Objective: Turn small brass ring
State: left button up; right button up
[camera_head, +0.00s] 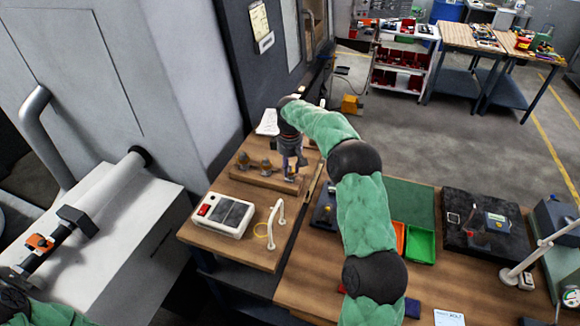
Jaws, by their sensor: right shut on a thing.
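My right gripper (292,172) reaches down from the green-sleeved arm to the right end of a wooden block (262,182) on the left bench. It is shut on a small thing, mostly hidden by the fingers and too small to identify. Several small metal pieces stand on the block, to the left of the gripper. I cannot make out the small brass ring for certain.
A white box with a red switch (222,214) and a white arched stand (276,222) are on the left bench's front. The grey machine (100,75) rises behind left. Orange and green trays (421,243) and a black mat (505,215) occupy the right bench.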

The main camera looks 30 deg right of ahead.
jog(key=shift+r+m, duration=0.1)
jog(key=shift+m, duration=0.7)
jog(key=shift+w, duration=0.1)
jog(key=o, duration=1.2)
jog(key=shift+c, duration=0.2)
notch_tip(320, 180, up, 12)
